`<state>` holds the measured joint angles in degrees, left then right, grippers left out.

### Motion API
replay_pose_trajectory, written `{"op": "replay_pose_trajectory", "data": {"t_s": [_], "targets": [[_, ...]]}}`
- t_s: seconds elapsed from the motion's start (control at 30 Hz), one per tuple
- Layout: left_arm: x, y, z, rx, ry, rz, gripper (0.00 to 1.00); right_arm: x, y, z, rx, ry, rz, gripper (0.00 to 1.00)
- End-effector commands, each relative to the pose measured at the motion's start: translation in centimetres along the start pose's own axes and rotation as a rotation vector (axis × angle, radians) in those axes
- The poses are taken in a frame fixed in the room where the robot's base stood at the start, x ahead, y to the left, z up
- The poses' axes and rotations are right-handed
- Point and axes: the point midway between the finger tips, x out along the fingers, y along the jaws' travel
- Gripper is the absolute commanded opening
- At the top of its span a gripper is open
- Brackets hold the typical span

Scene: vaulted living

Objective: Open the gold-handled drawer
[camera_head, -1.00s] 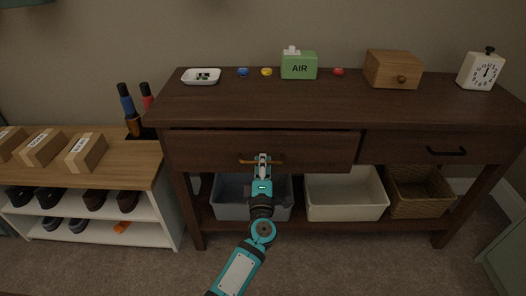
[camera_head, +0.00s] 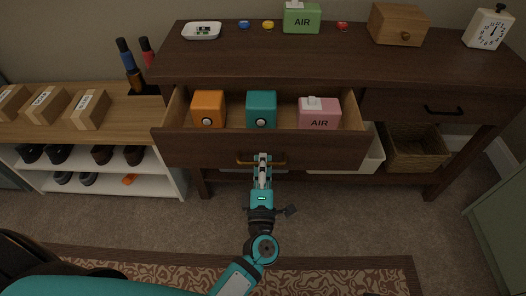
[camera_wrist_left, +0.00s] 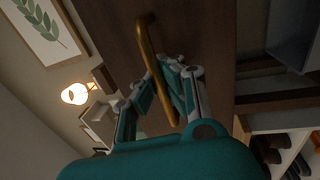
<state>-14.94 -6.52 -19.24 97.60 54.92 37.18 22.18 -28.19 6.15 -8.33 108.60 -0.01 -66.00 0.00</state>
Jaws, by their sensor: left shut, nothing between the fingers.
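The gold-handled drawer (camera_head: 200,149) is the left one in the dark wood console, and it stands well out from the console. Inside lie an orange box (camera_head: 208,108), a teal box (camera_head: 261,109) and a pink AIR box (camera_head: 319,112). My left gripper (camera_head: 262,160) is at the middle of the gold handle (camera_head: 280,163), shut with nothing gripped between its fingers. In the left wrist view the handle (camera_wrist_left: 146,40) runs past the fingertips (camera_wrist_left: 168,66); whether they hook behind it I cannot tell. My right gripper is not in view.
The right drawer (camera_head: 400,105), with a black handle, is closed. A white bin (camera_head: 370,160) and a wicker basket (camera_head: 415,148) sit below. A shoe shelf (camera_head: 125,108) stands at the left.

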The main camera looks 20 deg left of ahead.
Motion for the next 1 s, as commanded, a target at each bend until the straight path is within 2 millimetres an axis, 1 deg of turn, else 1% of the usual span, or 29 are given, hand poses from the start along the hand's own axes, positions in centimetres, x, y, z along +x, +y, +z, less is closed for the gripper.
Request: {"op": "replay_pose_trajectory", "data": {"t_s": [0.4, 0.6, 0.67, 0.9, 1.0], "targets": [[-0.25, -0.08, 0.01, 0.000, -0.001, -0.002, 0.00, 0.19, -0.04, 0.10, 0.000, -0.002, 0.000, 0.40], [-0.22, -0.05, 0.00, 0.000, -0.001, -0.001, 0.27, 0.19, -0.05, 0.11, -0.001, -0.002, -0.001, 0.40], [-0.21, -0.03, 0.00, 0.000, -0.001, -0.001, 0.33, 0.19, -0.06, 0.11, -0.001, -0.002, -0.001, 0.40], [-0.22, 0.00, 0.00, 0.000, -0.001, 0.000, 0.33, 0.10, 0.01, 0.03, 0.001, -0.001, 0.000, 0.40], [-0.71, -0.03, 0.00, 0.001, -0.001, -0.001, 0.33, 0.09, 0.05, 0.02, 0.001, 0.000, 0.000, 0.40]]}}
